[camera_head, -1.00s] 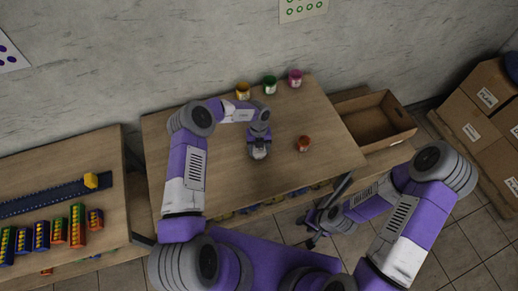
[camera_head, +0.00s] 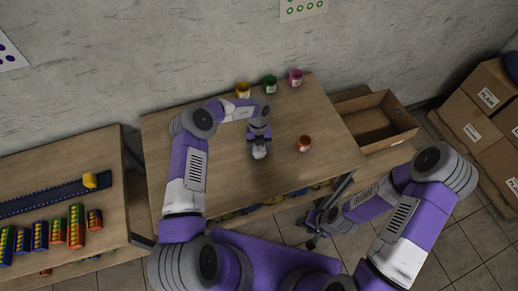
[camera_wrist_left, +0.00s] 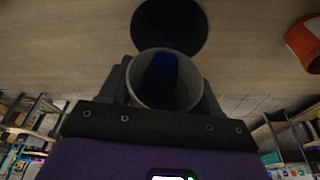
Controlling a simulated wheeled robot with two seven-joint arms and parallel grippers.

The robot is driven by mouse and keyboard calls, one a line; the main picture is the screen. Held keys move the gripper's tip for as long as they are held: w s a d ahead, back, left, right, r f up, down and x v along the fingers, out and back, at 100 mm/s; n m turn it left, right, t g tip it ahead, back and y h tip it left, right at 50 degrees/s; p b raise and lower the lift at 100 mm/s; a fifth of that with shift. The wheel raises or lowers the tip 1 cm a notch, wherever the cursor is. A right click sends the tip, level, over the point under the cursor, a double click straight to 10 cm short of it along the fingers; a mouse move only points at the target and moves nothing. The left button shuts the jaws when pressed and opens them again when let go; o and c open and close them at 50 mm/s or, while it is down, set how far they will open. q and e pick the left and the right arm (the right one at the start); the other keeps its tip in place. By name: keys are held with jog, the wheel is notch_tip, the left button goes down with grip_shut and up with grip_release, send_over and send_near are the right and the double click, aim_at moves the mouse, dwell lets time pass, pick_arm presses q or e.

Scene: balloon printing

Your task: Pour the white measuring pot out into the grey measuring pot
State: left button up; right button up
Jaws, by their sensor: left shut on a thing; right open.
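My left gripper (camera_head: 259,138) is over the middle of the table and shut on the white measuring pot (camera_head: 260,152). In the left wrist view the held pot (camera_wrist_left: 137,92) is between the fingers, with a pale rim and blue contents inside. It looks tilted. The dark round opening of what looks like the grey measuring pot (camera_wrist_left: 165,18) is just beyond its rim, with some blue at its lower edge. I cannot tell whether the two pots touch. The grey pot is mostly hidden in the head view. My right gripper (camera_head: 315,221) is open and empty, off the table's front edge.
An orange-red pot (camera_head: 304,144) stands right of the left gripper. Yellow (camera_head: 243,90), green (camera_head: 270,83) and pink (camera_head: 296,77) pots line the back edge. An empty wooden box (camera_head: 374,127) is at the right. The table's front right is clear.

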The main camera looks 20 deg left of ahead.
pick_arm(q)
jog(key=shift+r+g+b, duration=0.15)
jog(key=shift+g+b, duration=0.25)
jog(key=shift+g, duration=0.1)
dwell(0.8)
jog(key=shift+w+r+g+h+b, duration=0.15)
jog(key=shift+g+h+b, duration=0.3)
jog(key=shift+b, duration=0.5)
dwell(1.2)
jog(key=shift+w+a+r+g+h+b, duration=0.15)
jog(key=shift+g+b, duration=0.35)
jog(key=shift+b, duration=0.75)
jog(key=shift+d+r+g+h+b, duration=0.1)
jog(key=shift+g+b, duration=0.35)
jog(key=shift+b, duration=0.8)
dwell(2.1)
